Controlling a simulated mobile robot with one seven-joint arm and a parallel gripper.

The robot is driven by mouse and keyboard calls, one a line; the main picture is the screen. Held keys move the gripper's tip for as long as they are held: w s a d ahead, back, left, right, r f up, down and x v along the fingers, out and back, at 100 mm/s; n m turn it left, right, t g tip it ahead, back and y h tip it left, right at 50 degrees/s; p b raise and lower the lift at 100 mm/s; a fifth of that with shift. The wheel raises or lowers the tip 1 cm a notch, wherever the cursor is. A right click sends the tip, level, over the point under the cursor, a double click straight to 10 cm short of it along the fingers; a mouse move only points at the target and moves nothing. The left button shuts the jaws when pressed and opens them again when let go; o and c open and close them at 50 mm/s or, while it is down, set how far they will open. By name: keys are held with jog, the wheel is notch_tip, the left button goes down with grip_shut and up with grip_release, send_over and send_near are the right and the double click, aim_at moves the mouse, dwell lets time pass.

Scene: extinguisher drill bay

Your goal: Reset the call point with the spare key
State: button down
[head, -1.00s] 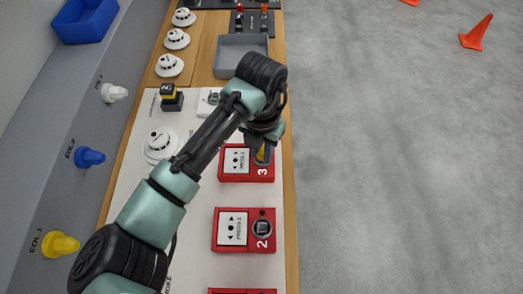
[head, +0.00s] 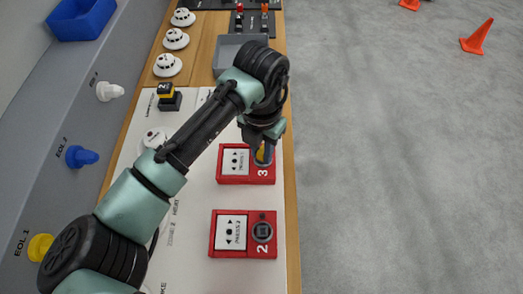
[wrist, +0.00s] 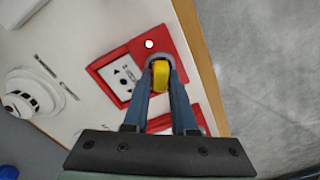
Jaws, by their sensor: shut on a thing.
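My gripper (wrist: 161,80) is shut on a yellow key (wrist: 160,77), whose head shows between the blue fingers. In the head view the gripper (head: 263,151) is over the numbered end of the red call point 3 (head: 235,163). In the wrist view the key is at the grey round lock of this call point (wrist: 116,80); the fingers hide its lower end, so I cannot tell how deep it sits. A small white light (wrist: 149,44) shows beside the lock. Call point 2 (head: 228,245) lies nearer on the white board.
White detectors (head: 168,65) and a grey tray (head: 228,50) are farther along the bench. A yellow-and-black block (head: 168,98) stands left of the arm. Wall plugs line the left. The bench edge and open floor are on the right.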

jog(key=shift+m+b, duration=0.4)
jog(key=shift+b, duration=0.9)
jog(key=shift+c, duration=1.6)
grip_release()
jog(key=shift+r, duration=0.1)
jog(key=shift+r+p, duration=2.65)
jog(key=shift+r, duration=0.7)
